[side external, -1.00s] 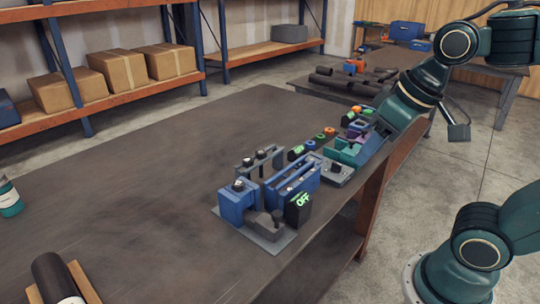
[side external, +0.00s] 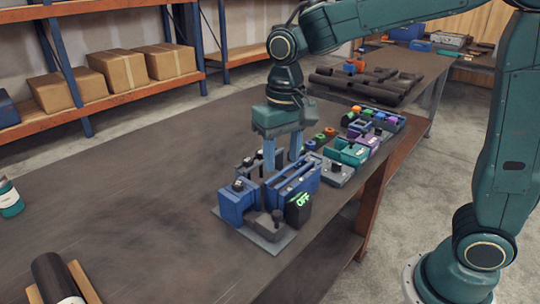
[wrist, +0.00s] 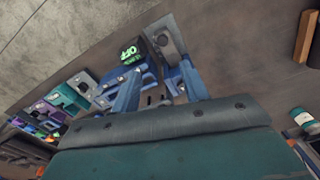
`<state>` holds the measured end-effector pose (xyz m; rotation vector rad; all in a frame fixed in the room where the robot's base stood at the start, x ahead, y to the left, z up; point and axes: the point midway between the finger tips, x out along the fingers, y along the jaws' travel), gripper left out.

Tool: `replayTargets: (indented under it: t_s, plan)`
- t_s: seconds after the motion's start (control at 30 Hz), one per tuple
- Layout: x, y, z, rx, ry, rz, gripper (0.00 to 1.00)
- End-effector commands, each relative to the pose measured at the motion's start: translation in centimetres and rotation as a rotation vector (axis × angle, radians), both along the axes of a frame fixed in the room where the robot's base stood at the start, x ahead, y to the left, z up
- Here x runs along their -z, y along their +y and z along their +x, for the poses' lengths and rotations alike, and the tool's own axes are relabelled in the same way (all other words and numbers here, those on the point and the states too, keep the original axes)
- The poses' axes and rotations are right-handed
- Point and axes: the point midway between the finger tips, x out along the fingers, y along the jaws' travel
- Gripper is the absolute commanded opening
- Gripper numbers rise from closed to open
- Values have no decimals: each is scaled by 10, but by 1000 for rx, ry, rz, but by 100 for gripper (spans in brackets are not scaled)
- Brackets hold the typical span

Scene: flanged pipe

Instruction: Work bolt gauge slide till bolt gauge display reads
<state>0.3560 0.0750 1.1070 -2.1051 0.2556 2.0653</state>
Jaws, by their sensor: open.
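The bolt gauge stands on a grey plate (side external: 262,238) near the table's front edge, with blue blocks (side external: 233,204) and a slotted blue rail housing (side external: 293,180). Its black display (side external: 299,207) reads OFF in green; the display also shows in the wrist view (wrist: 130,52). A dark knob (side external: 277,215) stands on a grey block at the front. I cannot tell which part is the slide. My gripper (side external: 281,158) points down over the far side of the gauge, its two blue fingers apart and nothing visible between them. Its fingers (wrist: 160,72) partly cover the gauge in the wrist view.
Teal and purple fixtures (side external: 353,152) and small coloured blocks stand behind the gauge along the right edge. A black cylinder on a wooden cradle (side external: 56,280) is at front left. The table's middle is clear.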

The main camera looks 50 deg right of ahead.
Motion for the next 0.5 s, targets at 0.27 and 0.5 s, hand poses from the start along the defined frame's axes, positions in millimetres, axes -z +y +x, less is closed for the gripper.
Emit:
replayTargets:
  t_s: [0.27,0.5]
  plan:
    - [7,5,8,13,21,-4,45]
    - [11,5,7,12,22,-4,45]
